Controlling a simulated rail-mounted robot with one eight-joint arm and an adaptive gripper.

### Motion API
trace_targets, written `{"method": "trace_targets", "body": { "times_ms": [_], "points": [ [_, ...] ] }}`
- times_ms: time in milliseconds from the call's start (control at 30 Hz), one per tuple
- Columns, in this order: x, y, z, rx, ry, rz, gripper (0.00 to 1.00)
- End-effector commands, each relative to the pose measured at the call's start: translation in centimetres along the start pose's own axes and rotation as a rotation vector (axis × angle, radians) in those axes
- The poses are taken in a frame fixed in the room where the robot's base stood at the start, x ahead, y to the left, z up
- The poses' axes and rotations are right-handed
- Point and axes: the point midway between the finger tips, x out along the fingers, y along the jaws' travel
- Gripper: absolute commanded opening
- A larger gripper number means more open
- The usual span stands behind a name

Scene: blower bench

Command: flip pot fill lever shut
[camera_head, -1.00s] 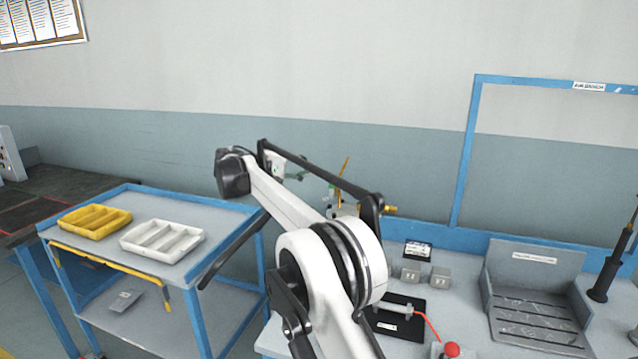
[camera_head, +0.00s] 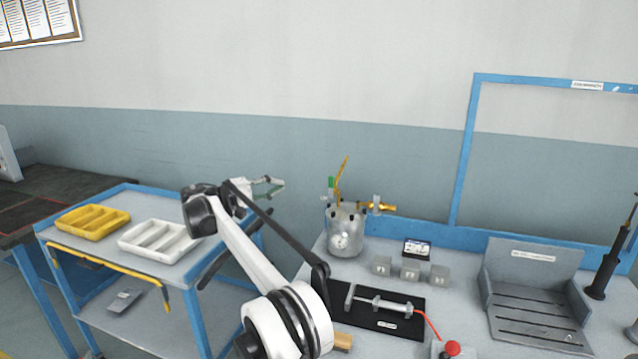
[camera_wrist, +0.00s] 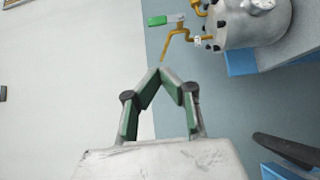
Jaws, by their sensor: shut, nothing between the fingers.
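The metal pot (camera_head: 345,236) stands upright at the left end of the bench, with a round gauge on its side. A green-handled lever (camera_head: 331,184) and a bent brass pipe (camera_head: 343,178) rise from its top. A brass fitting (camera_head: 381,207) with a grey tab sticks out to its right. Which part is the fill lever is not labelled. My gripper (camera_head: 279,187) is shut and empty, left of the pot and apart from it. In the wrist view, my fingertips (camera_wrist: 160,71) meet below the green lever (camera_wrist: 166,19) and the brass pipe (camera_wrist: 178,34); the pot (camera_wrist: 248,25) is upper right.
A slotted grey stand (camera_head: 535,290) is farther right. A blue cart (camera_head: 190,270) with yellow (camera_head: 93,222) and white (camera_head: 158,240) trays stands left.

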Motion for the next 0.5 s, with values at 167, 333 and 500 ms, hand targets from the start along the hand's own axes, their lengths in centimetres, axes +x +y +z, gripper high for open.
{"method": "trace_targets", "body": {
  "times_ms": [167,333,500],
  "points": [
    [0.6,0.0,0.0,0.0,-0.001,0.0,0.0],
    [2.9,0.1,0.0,0.0,-0.002,-0.001,0.0],
    [6.0,0.0,0.0,0.0,-0.002,-0.001,0.0]
  ]
}}
